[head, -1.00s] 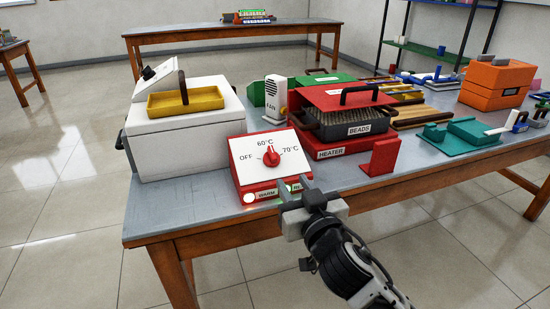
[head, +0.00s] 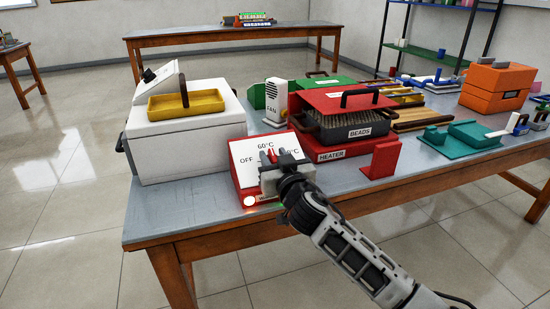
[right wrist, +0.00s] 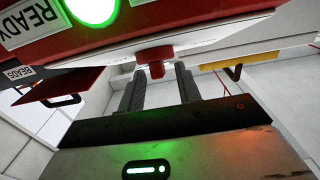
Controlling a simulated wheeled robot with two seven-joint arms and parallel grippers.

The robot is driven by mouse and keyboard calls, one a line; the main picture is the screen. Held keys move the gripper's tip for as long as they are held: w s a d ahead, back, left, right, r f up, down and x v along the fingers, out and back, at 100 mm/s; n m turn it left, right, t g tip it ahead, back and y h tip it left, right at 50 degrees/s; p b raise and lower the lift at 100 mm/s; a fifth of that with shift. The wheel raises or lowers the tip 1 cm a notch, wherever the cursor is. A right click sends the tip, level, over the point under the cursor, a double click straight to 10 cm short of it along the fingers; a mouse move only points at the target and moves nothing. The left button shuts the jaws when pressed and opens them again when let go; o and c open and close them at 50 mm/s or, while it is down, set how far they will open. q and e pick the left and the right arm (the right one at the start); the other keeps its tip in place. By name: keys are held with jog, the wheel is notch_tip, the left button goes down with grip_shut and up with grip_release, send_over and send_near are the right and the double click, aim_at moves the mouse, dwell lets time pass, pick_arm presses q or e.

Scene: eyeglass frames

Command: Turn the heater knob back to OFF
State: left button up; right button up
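The heater control box (head: 236,176) is red with a sloped white panel marked OFF, 60°C and 70°C. Its red knob (head: 270,154) is largely hidden by my right gripper in the head view, so its pointing cannot be read now. The knob also shows in the right wrist view (right wrist: 155,60). My right gripper (head: 274,156) is open at the panel. In the right wrist view its two fingers (right wrist: 161,75) stand apart, with the knob between or just beyond their tips. I cannot tell whether they touch it. My left gripper is out of view.
A green lamp (right wrist: 92,8) glows beside the READY label. The red heater (head: 330,153) with the beads tray (head: 360,131) stands right of the box. A red bracket (head: 382,158) is near the front edge. A white box (head: 185,145) stands left. Bare tabletop (head: 170,205) lies front left.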

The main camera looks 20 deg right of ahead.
grip_shut()
